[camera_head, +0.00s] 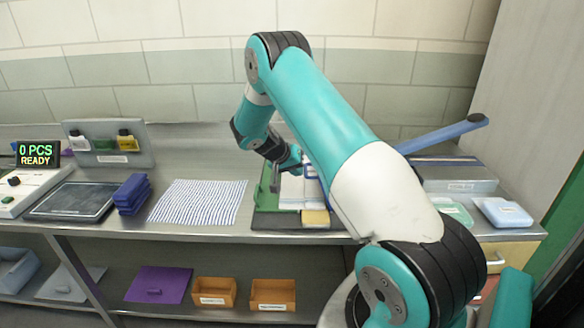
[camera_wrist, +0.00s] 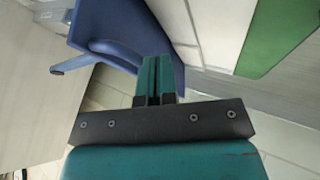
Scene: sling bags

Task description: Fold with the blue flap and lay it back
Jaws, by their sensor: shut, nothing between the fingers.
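The folding board (camera_head: 263,220) lies on the bench, partly hidden behind my arm. It has a green flap (camera_head: 266,192) at its left and a yellow flap (camera_head: 316,217) at its front. White cloth shows on the board. A little blue, seemingly the blue flap (camera_head: 310,171), shows beside my arm; most of it is hidden. In the wrist view a blue panel (camera_wrist: 125,25) with a tab lies just beyond my fingers, and a green panel (camera_wrist: 278,35) is at upper right. My gripper (camera_wrist: 155,62) is shut and empty, close to the blue panel; I cannot tell whether they touch.
A striped cloth (camera_head: 198,202) lies left of the board, beside stacked dark blue pieces (camera_head: 132,194) and a dark plate (camera_head: 70,200). A machine with a blue lever (camera_head: 440,135) stands at right. Orange bins (camera_head: 214,293) and a purple sheet (camera_head: 158,285) sit on the lower shelf.

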